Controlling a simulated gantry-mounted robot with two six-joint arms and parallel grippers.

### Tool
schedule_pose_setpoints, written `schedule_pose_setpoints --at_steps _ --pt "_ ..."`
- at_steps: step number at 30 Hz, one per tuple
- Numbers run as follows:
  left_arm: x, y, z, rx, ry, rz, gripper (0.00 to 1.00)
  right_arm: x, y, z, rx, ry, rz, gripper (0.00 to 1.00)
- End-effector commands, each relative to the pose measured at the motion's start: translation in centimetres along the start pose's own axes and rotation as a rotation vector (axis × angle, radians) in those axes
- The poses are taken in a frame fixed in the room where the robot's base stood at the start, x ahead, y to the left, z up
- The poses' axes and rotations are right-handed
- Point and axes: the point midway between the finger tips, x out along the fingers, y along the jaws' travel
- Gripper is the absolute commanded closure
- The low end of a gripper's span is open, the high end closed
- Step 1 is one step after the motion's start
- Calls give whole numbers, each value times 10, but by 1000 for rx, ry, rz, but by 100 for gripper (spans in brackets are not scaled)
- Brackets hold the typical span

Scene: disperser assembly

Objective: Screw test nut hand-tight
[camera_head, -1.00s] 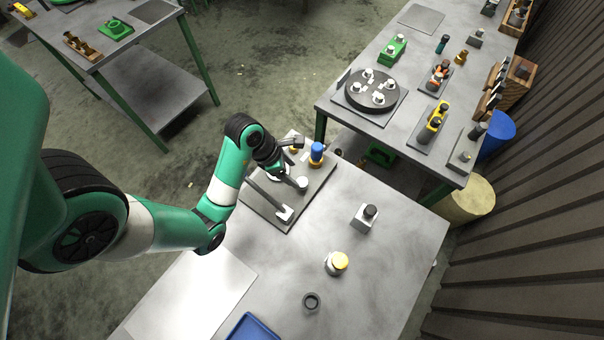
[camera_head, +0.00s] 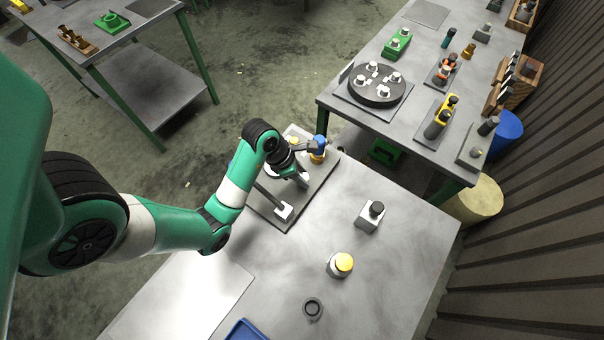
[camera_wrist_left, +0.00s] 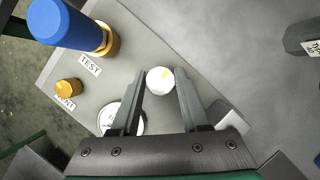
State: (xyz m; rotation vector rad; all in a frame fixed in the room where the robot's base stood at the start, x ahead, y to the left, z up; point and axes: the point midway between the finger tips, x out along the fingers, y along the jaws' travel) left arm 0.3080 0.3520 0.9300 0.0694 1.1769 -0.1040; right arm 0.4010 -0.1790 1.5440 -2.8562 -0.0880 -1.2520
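In the wrist view the TEST label is beside a blue cylinder (camera_wrist_left: 62,22) on a brass, nut-like collar (camera_wrist_left: 110,42). I take the collar for the test nut. The blue cylinder also shows in the head view (camera_head: 319,143). My left gripper (camera_wrist_left: 160,88) is open, its two fingers spread around or just above a white round knob (camera_wrist_left: 160,79) with a yellow mark. Contact cannot be told. The gripper (camera_head: 303,181) is low over the grey plate (camera_head: 318,184), to the near side of the blue cylinder. My right gripper is out of view.
A brass knob (camera_wrist_left: 68,87) stands by the VENT label, and a white dial (camera_wrist_left: 112,118) is partly hidden behind a finger. A block with a black knob (camera_head: 370,215), a yellow-topped jar (camera_head: 341,264) and a dark ring (camera_head: 313,308) stand on the bench, with bare surface between them.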

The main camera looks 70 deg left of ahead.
Motion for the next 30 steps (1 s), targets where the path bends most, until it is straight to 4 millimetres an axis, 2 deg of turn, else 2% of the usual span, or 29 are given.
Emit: schedule_pose_setpoints --at_steps 1,4,5,14,20,30 --pt "0 0 0 0 0 0 81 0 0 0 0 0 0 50" --pt "0 0 0 0 0 0 99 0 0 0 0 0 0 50" --pt "0 0 0 0 0 0 100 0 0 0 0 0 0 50" --pt "-2 0 1 22 0 -10 100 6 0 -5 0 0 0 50" --pt "-6 0 2 99 2 -44 100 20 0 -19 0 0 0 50" --pt "-6 1 2 339 2 -145 100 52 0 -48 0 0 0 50"
